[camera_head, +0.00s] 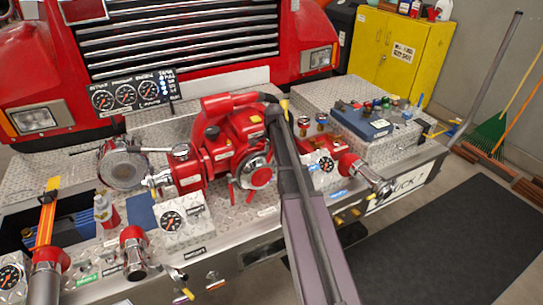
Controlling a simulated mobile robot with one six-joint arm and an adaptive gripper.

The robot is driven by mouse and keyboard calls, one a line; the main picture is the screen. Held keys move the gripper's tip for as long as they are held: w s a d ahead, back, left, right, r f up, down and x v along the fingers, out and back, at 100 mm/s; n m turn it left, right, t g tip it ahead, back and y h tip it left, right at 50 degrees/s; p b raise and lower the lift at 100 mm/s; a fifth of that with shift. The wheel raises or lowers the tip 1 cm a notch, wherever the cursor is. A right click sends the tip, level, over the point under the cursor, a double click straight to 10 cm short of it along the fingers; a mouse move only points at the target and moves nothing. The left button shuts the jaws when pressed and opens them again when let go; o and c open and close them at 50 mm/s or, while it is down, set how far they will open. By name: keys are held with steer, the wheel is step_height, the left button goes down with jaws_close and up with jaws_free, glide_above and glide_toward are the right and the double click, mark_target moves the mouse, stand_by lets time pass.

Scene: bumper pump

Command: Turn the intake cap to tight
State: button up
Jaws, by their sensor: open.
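The red pump (225,140) stands in the middle of the bumper deck. A silver round cap (258,172) with red lugs or handles around it faces front on the pump. A larger silver round fitting (122,166) sits at the left end of the pump's pipework. No label I can read tells which is the intake cap. My arm rises from the bottom edge, and its dark end with my gripper (273,118) is beside the pump, above and right of the lugged cap. My gripper is open; its fingertips are hard to make out. I see no grasp on the cap.
Pressure gauges (172,220) stand near the pump. A red nozzle (134,250) is at the front left. A blue box (362,120) with small items lies to the right. A yellow cabinet (400,50) stands behind. A dark mat (450,240) covers clear floor at right.

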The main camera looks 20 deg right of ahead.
steer(key=shift+f, duration=0.1)
jaws_close()
steer(key=shift+a, duration=0.1)
stand_by(0.4)
